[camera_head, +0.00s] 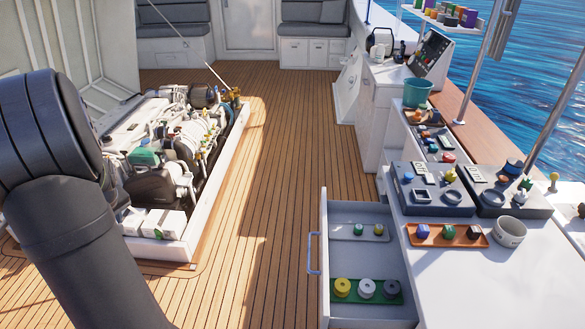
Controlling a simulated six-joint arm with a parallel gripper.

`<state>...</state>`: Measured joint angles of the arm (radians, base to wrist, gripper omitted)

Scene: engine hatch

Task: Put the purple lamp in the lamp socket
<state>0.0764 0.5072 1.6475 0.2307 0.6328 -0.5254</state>
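I cannot pick out the purple lamp for certain. A small purple item (470,18) stands among coloured pieces on the raised shelf at the top right. I cannot tell whether either is the lamp. The lamp socket is not clearly identifiable; two dark grey boxes with round fittings, a left one (406,200) and a right one (510,207), stand on the counter. My gripper is out of view; only my dark arm links show at the left.
An open drawer (326,262) juts from the counter, holding a green tray (392,299) of round pieces and a grey tray (345,233). A grey cup (509,232) and teal bucket (417,93) stand on the counter. The open engine hatch (165,150) is left. The middle deck is clear.

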